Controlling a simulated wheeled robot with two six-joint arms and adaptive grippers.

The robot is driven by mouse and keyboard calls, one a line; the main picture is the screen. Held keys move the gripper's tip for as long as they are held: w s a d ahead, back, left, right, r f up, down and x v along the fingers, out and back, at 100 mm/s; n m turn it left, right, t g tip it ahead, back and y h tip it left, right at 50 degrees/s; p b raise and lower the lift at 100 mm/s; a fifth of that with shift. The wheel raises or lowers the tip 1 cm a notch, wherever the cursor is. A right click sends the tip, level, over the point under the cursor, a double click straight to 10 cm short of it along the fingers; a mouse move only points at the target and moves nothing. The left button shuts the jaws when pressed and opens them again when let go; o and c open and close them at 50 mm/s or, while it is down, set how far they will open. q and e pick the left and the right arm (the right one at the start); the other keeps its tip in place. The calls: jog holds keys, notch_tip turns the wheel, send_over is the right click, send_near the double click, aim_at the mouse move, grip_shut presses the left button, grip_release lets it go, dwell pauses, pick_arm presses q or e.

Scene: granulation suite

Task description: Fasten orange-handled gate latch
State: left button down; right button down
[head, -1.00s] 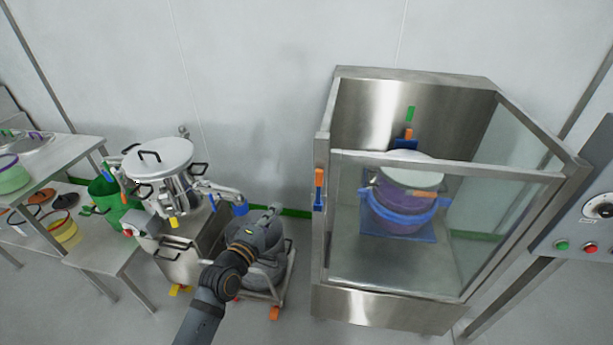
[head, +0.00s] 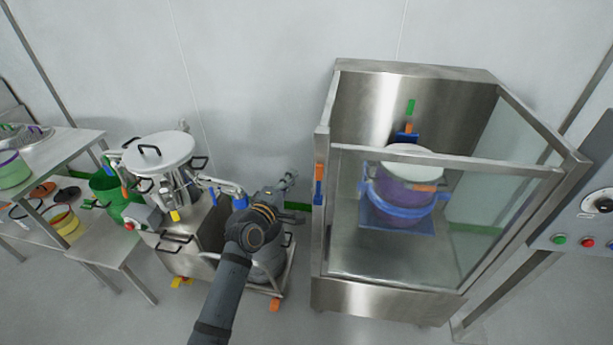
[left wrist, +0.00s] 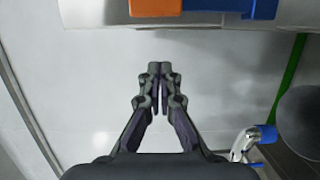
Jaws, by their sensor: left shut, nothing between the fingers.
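The gate latch's orange handle (head: 319,172) is on the left front post of the steel guard, with a blue piece (head: 318,190) below it. In the left wrist view the orange handle (left wrist: 156,7) and blue piece (left wrist: 262,9) lie along the top edge, partly cut off. My left gripper (head: 291,178) is shut and empty, to the left of the latch and apart from it. Its closed fingertips (left wrist: 160,68) point toward the latch in the wrist view. The glass gate (head: 395,220) forms the guard's front; I cannot tell whether it is fully closed. My right gripper is out of view.
A purple vessel (head: 405,192) with blue bands stands inside the guard. A steel machine with a lidded pot (head: 158,155) and a trolley (head: 262,287) stand left of the guard. A button panel (head: 585,225) is at right.

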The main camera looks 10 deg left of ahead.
aim_at(319, 185)
pick_arm(q)
jog(key=d, duration=0.2)
jog(key=w+d+p, duration=0.1)
jog(key=d, duration=0.1)
jog(key=shift+w+d, duration=0.15)
jog(key=shift+w, duration=0.1)
